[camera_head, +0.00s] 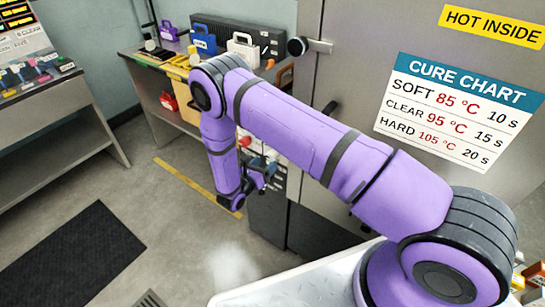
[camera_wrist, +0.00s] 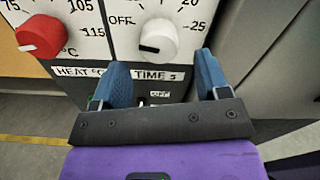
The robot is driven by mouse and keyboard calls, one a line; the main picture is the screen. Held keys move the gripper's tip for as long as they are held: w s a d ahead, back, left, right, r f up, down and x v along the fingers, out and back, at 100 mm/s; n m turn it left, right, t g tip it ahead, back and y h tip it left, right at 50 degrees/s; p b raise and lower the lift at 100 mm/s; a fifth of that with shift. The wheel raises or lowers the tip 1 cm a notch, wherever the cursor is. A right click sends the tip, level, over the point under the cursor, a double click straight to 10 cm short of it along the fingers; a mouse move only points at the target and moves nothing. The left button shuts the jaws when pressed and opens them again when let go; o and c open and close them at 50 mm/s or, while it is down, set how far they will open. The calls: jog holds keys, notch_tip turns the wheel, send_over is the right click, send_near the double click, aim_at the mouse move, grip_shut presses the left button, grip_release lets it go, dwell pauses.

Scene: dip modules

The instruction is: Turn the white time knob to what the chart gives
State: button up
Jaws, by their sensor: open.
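The white time knob (camera_wrist: 160,40) is on a white panel above the label "TIME s" in the wrist view. In the head view my gripper (camera_head: 262,172) is low beside the machine. The cure chart (camera_head: 459,112) reads SOFT 85 °C 10 s, CLEAR 95 °C 15 s, HARD 105 °C 20 s.
A red heat knob (camera_wrist: 40,36) is left of the time knob. A small switch labelled "OFF" (camera_wrist: 160,93) sits below, partly hidden by my gripper. A board at far left (camera_head: 25,38) shows the word "CLEAR". A bench with colored modules (camera_head: 203,40) stands at the back.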

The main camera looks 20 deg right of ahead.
aim_at(270, 159)
jog(key=shift+x, duration=2.45)
jog(key=c, duration=0.9)
jog(key=shift+c, duration=0.2)
